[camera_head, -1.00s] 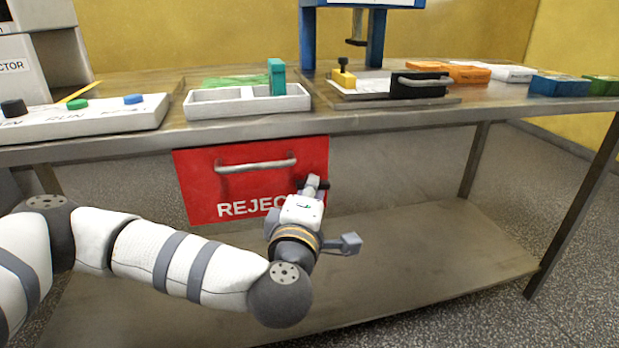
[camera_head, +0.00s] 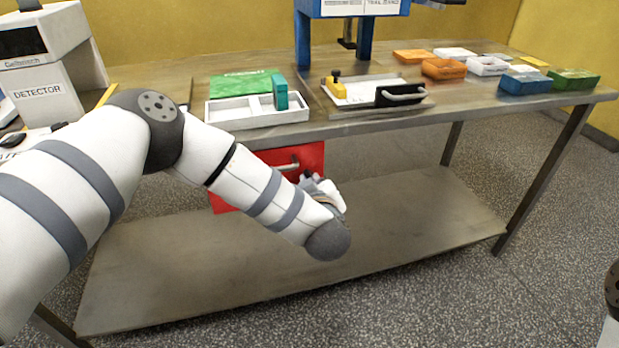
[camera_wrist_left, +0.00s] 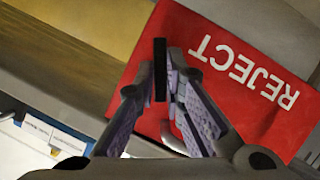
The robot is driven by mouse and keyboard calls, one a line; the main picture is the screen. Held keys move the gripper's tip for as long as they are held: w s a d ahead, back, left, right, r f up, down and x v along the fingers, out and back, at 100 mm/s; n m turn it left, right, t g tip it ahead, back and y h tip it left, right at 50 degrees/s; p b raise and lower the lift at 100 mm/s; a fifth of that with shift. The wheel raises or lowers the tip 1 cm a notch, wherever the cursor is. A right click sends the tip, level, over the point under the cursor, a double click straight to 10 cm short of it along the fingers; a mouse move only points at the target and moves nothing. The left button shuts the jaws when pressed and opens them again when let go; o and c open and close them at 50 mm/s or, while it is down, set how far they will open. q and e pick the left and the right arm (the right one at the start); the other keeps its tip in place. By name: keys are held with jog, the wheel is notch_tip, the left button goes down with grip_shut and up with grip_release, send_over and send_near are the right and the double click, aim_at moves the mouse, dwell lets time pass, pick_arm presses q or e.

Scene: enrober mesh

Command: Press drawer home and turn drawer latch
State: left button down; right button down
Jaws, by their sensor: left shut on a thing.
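The red REJECT drawer (camera_head: 228,198) hangs under the table top. Its grey bar handle (camera_head: 285,166) shows partly beside my left forearm, which covers much of the front. In the left wrist view the drawer front (camera_wrist_left: 240,75) fills the upper right, its lettering upside down and tilted. My left gripper (camera_wrist_left: 165,92) is shut on the dark drawer latch (camera_wrist_left: 160,60) at the drawer's edge; the latch lies at an angle to the lettering. In the head view the left gripper (camera_head: 318,183) is partly hidden by its own wrist. The right gripper is not in view.
The steel table's front edge (camera_head: 480,113) runs above the drawer, with a lower shelf (camera_head: 410,235) below. A white tray (camera_head: 230,113), a black-handled fixture (camera_head: 400,95) and several coloured boxes stand on top. The space right of the drawer is open.

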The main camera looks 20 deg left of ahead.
pick_arm(q)
jog(key=shift+w+d+r+m+g+y, duration=0.1)
jog(key=shift+m+g+y, duration=0.4)
jog(key=shift+m, duration=0.45)
jog(key=shift+w+d+r+m+g+y, duration=0.1)
jog(key=shift+m+g+y, duration=0.2)
jog(key=shift+m+y, duration=0.5)
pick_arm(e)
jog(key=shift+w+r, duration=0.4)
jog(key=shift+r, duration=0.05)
pick_arm(q)
jog(key=shift+f+m, duration=0.1)
jog(key=shift+m, duration=0.15)
jog(key=c, duration=1.7)
grip_release()
jog(key=shift+s, duration=0.15)
jog(key=v, duration=1.2)
jog(key=shift+a, duration=0.1)
